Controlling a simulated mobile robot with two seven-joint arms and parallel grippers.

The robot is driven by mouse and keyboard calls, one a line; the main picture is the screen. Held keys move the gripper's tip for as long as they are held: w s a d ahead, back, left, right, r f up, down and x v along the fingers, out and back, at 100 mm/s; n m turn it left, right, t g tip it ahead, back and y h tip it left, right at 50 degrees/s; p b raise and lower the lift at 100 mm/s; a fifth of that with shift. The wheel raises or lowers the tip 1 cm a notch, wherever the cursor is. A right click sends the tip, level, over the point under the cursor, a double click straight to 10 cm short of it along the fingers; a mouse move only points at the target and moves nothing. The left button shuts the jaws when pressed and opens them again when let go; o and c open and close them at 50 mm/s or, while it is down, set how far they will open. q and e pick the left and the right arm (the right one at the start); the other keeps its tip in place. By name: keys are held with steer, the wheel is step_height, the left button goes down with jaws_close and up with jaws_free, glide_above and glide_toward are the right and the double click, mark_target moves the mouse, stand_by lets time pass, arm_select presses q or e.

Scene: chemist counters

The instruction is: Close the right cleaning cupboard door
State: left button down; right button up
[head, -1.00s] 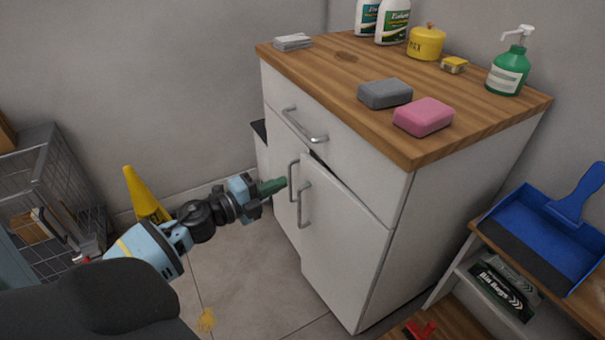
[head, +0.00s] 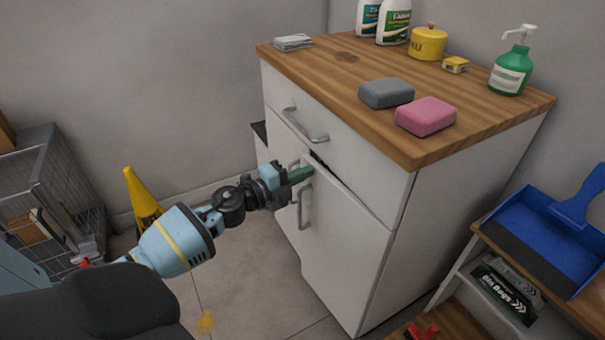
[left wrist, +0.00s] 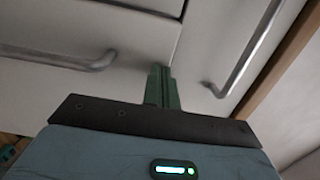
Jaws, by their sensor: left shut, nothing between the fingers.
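The white right cupboard door (head: 345,240) stands slightly ajar, with a dark gap along its top edge below the drawer. Its vertical metal handle (head: 305,206) is on its left side. My left gripper (head: 304,174) is shut and empty, its green fingertips at the upper left of this door, near the gap. Whether they touch it I cannot tell. In the left wrist view the shut fingers (left wrist: 162,88) point at the white front, between two metal handles. My right gripper is not in view.
The wooden countertop (head: 440,95) holds a grey sponge (head: 387,93), a pink sponge (head: 426,116) and bottles. The drawer handle (head: 305,126) sticks out above the doors. A shelf with a blue dustpan (head: 540,240) stands right. A yellow cone (head: 143,195) and wire cart (head: 50,205) are left.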

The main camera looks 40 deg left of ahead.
mark_target(311, 185)
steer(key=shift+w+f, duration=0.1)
